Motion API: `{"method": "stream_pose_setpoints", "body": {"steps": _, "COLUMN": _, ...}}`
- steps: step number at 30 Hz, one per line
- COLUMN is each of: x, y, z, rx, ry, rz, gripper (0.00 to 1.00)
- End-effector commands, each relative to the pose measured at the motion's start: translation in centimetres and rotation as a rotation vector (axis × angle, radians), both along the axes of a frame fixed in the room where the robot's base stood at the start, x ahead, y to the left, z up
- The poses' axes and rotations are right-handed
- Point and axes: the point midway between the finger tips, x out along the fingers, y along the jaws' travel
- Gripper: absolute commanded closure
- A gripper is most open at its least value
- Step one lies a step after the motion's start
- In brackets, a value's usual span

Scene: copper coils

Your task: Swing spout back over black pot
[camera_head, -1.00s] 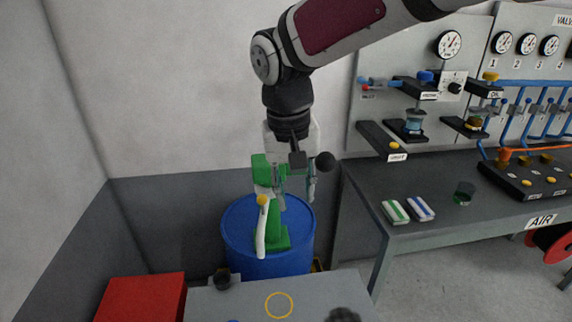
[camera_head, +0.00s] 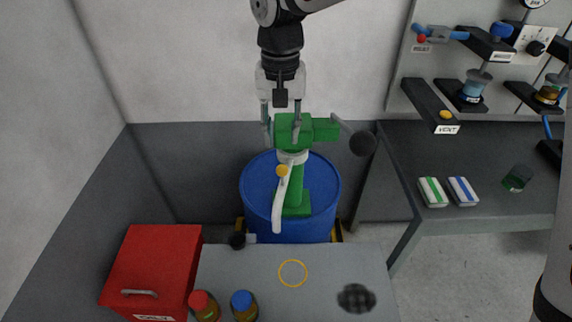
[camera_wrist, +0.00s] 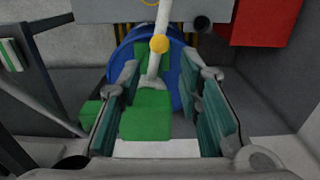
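A green pump (camera_head: 294,191) stands on a blue drum (camera_head: 328,195). Its white spout (camera_head: 279,205), with a yellow knob (camera_head: 282,170), hangs toward the front and points down at the near table edge. A small black pot (camera_head: 237,241) sits at the table's back left edge, left of the spout tip; it also shows in the wrist view (camera_wrist: 201,24). My gripper (camera_head: 282,138) is open over the pump's green head (camera_wrist: 146,115). In the wrist view its teal pads stand on both sides of the head and spout, with a visible gap at the right pad.
The grey table (camera_head: 225,275) holds a yellow ring (camera_head: 293,262), a dark mesh disc (camera_head: 356,298) and two capped jars (camera_head: 244,306). A red box (camera_head: 160,265) stands left. A black-ended lever (camera_head: 362,143) sticks out right of the pump. A bench (camera_head: 400,165) lies at right.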

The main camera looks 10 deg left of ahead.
Motion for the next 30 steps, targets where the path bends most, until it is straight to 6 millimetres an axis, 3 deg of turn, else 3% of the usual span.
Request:
{"method": "stream_pose_setpoints", "body": {"steps": 5, "x": -0.1, "y": 0.0, "z": -1.6, "rx": -0.003, "ry": 0.002, "rz": 0.0, "gripper": 0.68}}
{"method": "stream_pose_setpoints", "body": {"steps": 21, "x": -0.2, "y": 0.0, "z": -11.5, "rx": -0.002, "ry": 0.004, "rz": 0.0, "gripper": 0.68}}
{"method": "stream_pose_setpoints", "body": {"steps": 30, "x": -0.1, "y": 0.0, "z": -13.6, "rx": -0.001, "ry": 0.0, "rz": 0.0, "gripper": 0.68}}
